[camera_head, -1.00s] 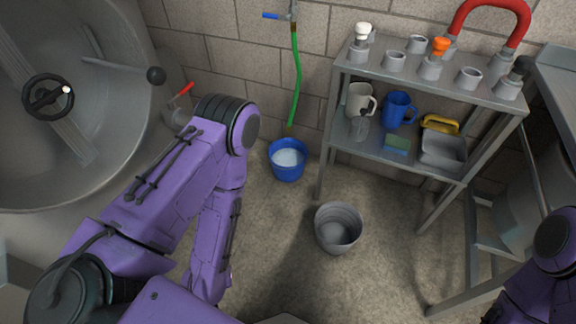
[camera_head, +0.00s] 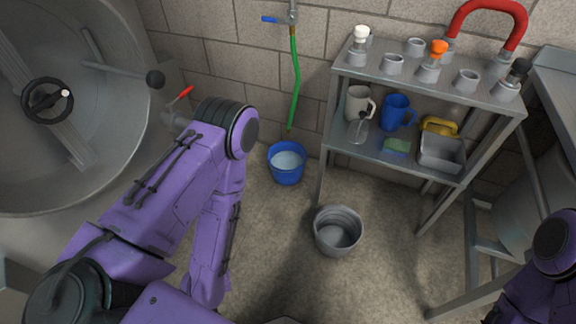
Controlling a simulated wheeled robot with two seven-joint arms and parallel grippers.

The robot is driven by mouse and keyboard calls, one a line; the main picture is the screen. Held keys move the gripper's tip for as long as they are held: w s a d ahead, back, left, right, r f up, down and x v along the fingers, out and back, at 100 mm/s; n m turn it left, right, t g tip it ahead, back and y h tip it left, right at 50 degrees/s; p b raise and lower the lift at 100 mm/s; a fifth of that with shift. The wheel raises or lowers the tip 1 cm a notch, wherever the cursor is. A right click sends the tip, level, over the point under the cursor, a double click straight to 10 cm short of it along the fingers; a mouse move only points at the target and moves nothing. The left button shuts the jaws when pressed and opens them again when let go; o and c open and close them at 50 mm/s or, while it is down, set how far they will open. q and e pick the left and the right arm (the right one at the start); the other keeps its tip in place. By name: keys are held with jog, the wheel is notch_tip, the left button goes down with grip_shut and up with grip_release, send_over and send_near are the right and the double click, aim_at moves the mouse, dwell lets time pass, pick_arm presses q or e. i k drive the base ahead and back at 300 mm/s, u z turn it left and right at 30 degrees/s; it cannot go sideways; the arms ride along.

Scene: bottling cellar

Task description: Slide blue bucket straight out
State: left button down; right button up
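The blue bucket (camera_head: 286,176) stands upright on the floor by the back wall, with pale liquid in it. The end of a green hose (camera_head: 295,85) hangs just above it. My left arm is bent to the left of the bucket, and its lower part points down toward the bottom of the picture. My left gripper is not visible. My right arm shows only at the lower right edge, and its gripper is out of the picture.
A grey bucket (camera_head: 338,231) stands on the floor in front and to the right. A large steel tank (camera_head: 110,180) with a red-handled valve (camera_head: 180,96) fills the left. Floor in front of the blue bucket is clear.

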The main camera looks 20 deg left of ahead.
aim_at(287, 160)
jog(key=u, duration=3.75)
jog(key=k, duration=1.15)
jog(key=z, duration=1.65)
jog(key=i, duration=1)
